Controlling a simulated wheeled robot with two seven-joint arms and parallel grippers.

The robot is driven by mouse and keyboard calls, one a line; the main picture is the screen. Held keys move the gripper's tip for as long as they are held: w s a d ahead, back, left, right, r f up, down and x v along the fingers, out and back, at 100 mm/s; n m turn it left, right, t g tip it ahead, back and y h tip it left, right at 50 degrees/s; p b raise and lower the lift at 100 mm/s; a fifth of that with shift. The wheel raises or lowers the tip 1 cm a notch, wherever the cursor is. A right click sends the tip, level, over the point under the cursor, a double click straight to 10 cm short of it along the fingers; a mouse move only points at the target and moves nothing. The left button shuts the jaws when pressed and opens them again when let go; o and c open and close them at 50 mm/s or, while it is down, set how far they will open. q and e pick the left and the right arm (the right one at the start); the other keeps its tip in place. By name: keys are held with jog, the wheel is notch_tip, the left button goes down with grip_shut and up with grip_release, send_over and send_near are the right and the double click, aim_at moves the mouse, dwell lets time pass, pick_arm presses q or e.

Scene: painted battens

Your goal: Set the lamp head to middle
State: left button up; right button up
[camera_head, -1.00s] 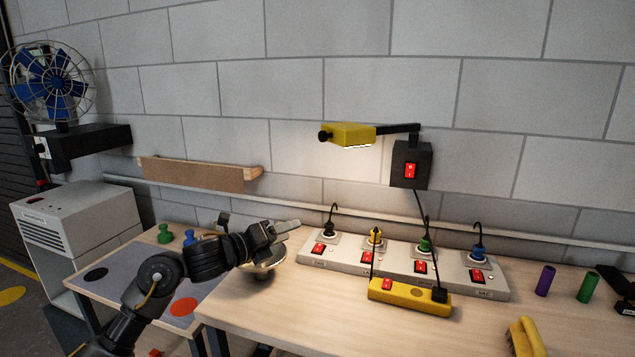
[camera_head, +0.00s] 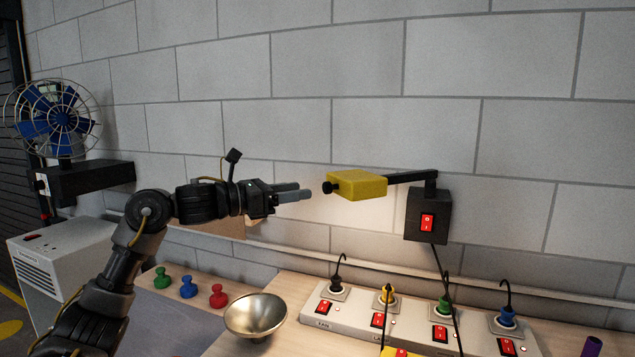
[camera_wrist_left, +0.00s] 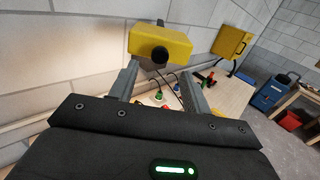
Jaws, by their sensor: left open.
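The yellow lamp head (camera_head: 357,185) sits at the end of a black arm on a black wall box (camera_head: 427,215) with a red switch. A black knob (camera_head: 329,187) sticks out of its left end. My left gripper (camera_head: 309,190) is open and empty, level with the knob and just left of it, apart from it in the head view. In the left wrist view the lamp head (camera_wrist_left: 160,43) lies ahead, its knob (camera_wrist_left: 160,55) between the two fingers' lines. My right gripper is not in view.
Below stand a grey power strip (camera_head: 400,326) with several plugs and red switches, a metal bowl (camera_head: 255,315), and red (camera_head: 218,295), blue (camera_head: 187,287) and green (camera_head: 161,278) pegs. A fan (camera_head: 55,118) is at the far left. The air around the lamp head is clear.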

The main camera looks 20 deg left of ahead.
aim_at(324, 187)
pick_arm(q)
jog(key=p+x, duration=0.1)
jog(key=x, duration=0.3)
jog(key=shift+w+d+r+p, duration=0.15)
jog(key=shift+w+d+p, duration=0.1)
jog(key=shift+p, duration=0.1)
jog(key=shift+w+d, duration=0.35)
jog(key=shift+d, duration=0.1)
jog(key=shift+w+d, duration=0.1)
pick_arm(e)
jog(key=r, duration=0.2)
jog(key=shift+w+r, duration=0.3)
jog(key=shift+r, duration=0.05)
pick_arm(q)
grip_shut()
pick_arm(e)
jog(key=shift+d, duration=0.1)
